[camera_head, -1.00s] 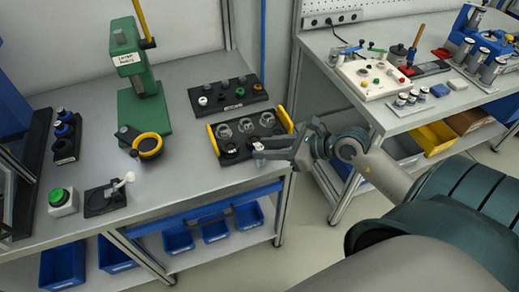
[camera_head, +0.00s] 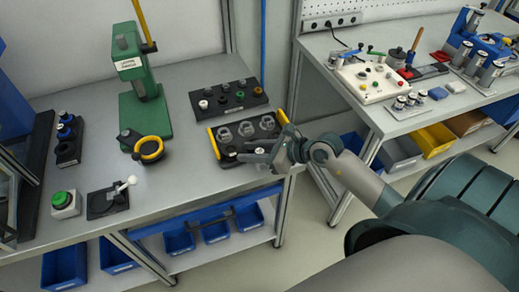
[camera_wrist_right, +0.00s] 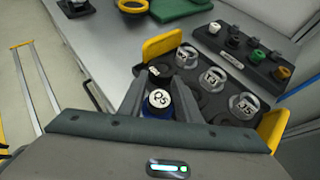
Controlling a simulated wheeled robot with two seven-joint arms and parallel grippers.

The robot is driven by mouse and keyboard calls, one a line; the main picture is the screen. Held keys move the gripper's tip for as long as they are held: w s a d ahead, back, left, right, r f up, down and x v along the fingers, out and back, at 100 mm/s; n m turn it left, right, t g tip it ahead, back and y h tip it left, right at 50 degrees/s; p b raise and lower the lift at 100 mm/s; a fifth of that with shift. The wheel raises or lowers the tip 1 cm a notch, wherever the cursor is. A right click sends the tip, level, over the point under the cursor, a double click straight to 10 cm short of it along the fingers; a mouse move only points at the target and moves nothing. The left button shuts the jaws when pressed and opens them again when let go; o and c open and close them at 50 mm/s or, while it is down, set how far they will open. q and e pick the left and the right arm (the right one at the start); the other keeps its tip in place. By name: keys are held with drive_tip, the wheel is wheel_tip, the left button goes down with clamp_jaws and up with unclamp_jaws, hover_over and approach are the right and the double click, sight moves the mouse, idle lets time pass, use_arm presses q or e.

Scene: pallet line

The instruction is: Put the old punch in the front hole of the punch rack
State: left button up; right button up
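My right gripper (camera_head: 258,157) is at the front right of the black tray with yellow handles (camera_head: 214,141). In the right wrist view its fingers (camera_wrist_right: 162,88) lie close on both sides of a blue punch (camera_wrist_right: 160,114) with a white labelled top, which looks like P5. The punch's lower end is hidden. A black rack (camera_head: 68,158) at the left of the bench holds several blue and black punches in a row; its front end has a light label. The green lever press (camera_head: 140,108) stands between rack and tray. My left gripper is out of view.
A second black rack (camera_head: 229,98) with several coloured knobs lies behind the tray. A yellow ring (camera_head: 149,148), a green button box (camera_head: 65,204) and a black fixture (camera_head: 107,200) are at the left. Bare bench lies between them and the tray.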

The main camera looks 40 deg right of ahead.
drive_tip(key=shift+w+a+f, duration=0.1)
idle(0.4)
clamp_jaws()
